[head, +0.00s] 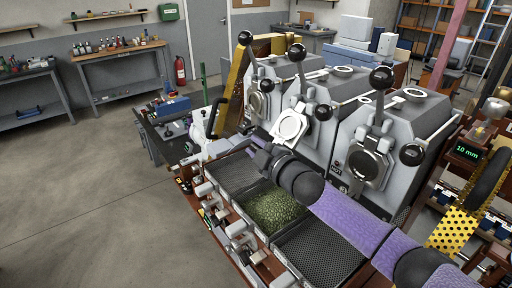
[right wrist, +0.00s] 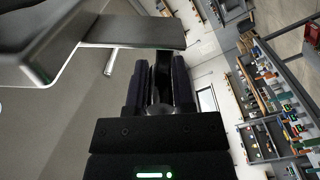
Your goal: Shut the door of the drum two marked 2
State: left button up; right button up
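Three grey drums stand in a row in the head view. The middle drum (head: 318,95) is probably drum two; I cannot read its mark. Its round pale door (head: 290,127) looks swung out from the drum's front, tilted toward the lower left. My right arm comes in from the lower right, over the trays. My left gripper is not in view.
The left drum (head: 285,70) and right drum (head: 399,125) flank the middle one, with black-knobbed levers. Below are mesh trays; the middle tray (head: 238,204) holds green beans. A grey, metal-edged part (right wrist: 135,32) is near the fingers. The floor (head: 90,190) at left is clear.

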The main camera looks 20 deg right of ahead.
jog(key=o, duration=0.4)
jog(key=r, duration=0.3)
jog(key=r+p, duration=0.1)
jog(key=r, duration=0.6)
jog(key=shift+a+r+p, duration=0.2)
jog(key=shift+a+p, duration=0.05)
jog(key=shift+p, duration=0.1)
jog(key=shift+s, duration=0.1)
